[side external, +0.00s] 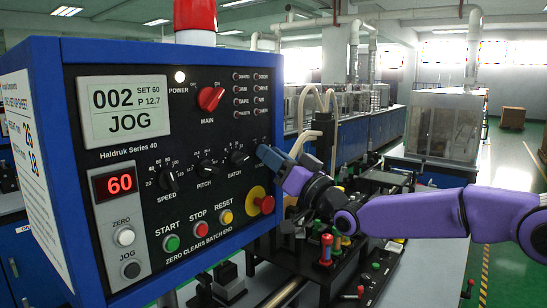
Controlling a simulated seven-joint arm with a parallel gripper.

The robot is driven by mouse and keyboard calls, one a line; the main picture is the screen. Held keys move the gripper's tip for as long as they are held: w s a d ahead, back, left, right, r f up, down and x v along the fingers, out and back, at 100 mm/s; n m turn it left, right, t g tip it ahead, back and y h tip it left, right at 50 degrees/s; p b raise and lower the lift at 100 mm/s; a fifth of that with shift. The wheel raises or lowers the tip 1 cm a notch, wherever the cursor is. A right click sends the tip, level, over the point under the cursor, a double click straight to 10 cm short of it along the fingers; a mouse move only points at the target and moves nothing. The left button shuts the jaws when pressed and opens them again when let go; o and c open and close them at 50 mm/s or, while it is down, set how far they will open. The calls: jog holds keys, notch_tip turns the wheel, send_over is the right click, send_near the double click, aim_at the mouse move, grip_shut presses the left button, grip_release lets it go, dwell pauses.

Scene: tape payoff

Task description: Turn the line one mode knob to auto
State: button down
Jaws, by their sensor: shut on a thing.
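The blue control box (60,52) stands at left with its black panel facing the camera. Its display (125,110) reads "002", "SET 60", "P 12.7" and "JOG". My gripper (268,156), with blue fingers, is at the right end of the knob row, just right of the BATCH knob (239,158). It is shut there on what appears to be the mode knob. The fingers hide that knob, its label and its pointer, so its setting cannot be seen directly.
Nearby are the SPEED knob (167,180), PITCH knob (206,169), red MAIN switch (210,99) and red emergency button (266,204) on yellow, close below my gripper. START (171,243), STOP (199,230) and RESET (226,217) buttons line the bottom. Machinery (325,250) stands below my arm.

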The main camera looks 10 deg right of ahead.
jog(key=n+g+y, duration=0.1)
jog(key=n, duration=0.3)
jog(key=n+g+y, duration=0.2)
jog(key=n, duration=0.3)
jog(key=n+g+y, duration=0.1)
jog(key=n+g, duration=0.1)
jog(key=n, duration=0.2)
jog(key=shift+w+d+n, duration=0.15)
jog(key=shift+n, duration=0.15)
jog(key=shift+n+g+y, duration=0.3)
jog(key=c, duration=1.2)
grip_release()
jog(key=shift+o, duration=0.2)
jog(key=shift+d, duration=0.1)
jog(key=v, duration=1.7)
